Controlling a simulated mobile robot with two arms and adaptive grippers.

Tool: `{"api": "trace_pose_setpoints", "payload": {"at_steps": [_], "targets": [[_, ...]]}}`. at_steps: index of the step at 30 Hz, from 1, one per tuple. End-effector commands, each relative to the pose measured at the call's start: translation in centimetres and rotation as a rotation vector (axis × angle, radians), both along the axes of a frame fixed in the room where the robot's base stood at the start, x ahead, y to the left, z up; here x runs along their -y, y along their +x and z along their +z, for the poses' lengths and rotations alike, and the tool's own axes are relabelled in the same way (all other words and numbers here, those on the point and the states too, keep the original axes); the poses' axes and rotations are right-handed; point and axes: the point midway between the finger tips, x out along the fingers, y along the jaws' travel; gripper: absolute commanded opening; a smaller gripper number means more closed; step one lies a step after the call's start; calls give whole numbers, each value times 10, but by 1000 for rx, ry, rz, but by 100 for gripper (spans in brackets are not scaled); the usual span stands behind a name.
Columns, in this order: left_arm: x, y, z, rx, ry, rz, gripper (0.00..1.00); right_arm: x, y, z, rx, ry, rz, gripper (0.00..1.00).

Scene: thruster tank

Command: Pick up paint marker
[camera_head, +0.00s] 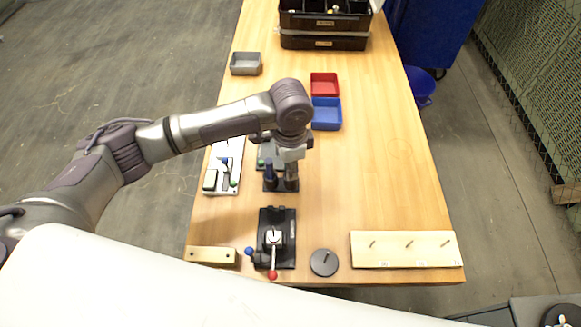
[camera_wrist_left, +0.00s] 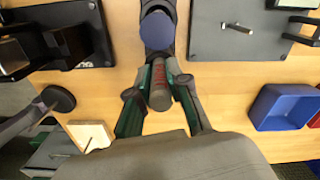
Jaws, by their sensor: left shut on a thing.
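My left gripper (camera_head: 290,170) points down over the middle of the table in the head view. In the left wrist view the gripper (camera_wrist_left: 160,100) has its green-lined fingers shut on a dark grey cylinder with a reddish band, which I take for the paint marker (camera_wrist_left: 160,84). The fingers and wrist hide most of the marker in the head view. A dark blue-topped upright piece (camera_head: 270,172) stands just left of the gripper; its round blue top (camera_wrist_left: 157,30) shows ahead of the fingers in the wrist view. I cannot tell whether the marker touches its support. My right gripper is not in view.
A black lever fixture (camera_head: 283,222) stands in front, with a round black disc (camera_head: 323,262) and a pegged wooden board (camera_head: 400,248) to its right. Blue (camera_head: 326,113), red (camera_head: 323,84) and grey (camera_head: 245,64) bins lie behind. The table's right middle is clear.

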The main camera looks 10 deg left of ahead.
Motion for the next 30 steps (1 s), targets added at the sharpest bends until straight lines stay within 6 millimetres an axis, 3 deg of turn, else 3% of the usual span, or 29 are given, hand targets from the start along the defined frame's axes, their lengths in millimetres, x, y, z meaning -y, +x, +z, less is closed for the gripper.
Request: {"api": "trace_pose_setpoints", "payload": {"at_steps": [5, 10, 21, 30], "targets": [[0, 1, 15, 2, -2, 0, 0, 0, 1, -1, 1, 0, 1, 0], [1, 1, 42, 4, -3, -1, 0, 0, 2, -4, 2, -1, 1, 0], [73, -5, 81, 2, -4, -4, 0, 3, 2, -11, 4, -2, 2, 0], [109, -8, 103, 0, -1, -1, 0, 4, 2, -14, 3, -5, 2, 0]]}}
